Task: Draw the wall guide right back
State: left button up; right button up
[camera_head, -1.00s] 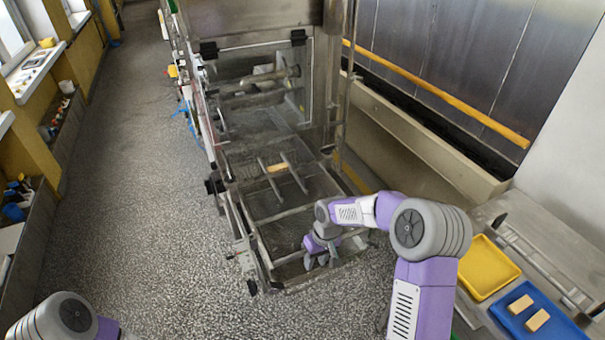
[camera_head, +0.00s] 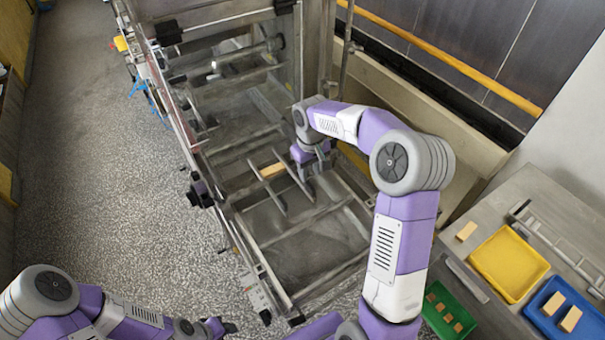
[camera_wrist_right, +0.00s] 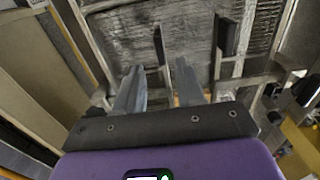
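The wall guide, a thin dark rail, stands on the mesh belt (camera_head: 300,220) on the side nearer the wall; it is partly behind my right gripper (camera_head: 312,165) in the head view. In the right wrist view the wall guide (camera_wrist_right: 158,45) lies beyond my right gripper (camera_wrist_right: 158,72), in line with the gap between its fingers. The fingers are apart and I see nothing held; contact is not clear.
The machine's metal frame (camera_head: 240,240) borders the belt. A trough and yellow rail (camera_head: 450,60) run along the wall. At the right are a yellow tray (camera_head: 508,262), a blue tray (camera_head: 543,325) and a green tray (camera_head: 432,315). The floor at the left is clear.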

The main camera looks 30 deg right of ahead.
aim_at(310, 185)
jog(key=f, duration=0.6)
jog(key=shift+s+f, duration=0.2)
jog(key=shift+f, duration=0.2)
grip_shut()
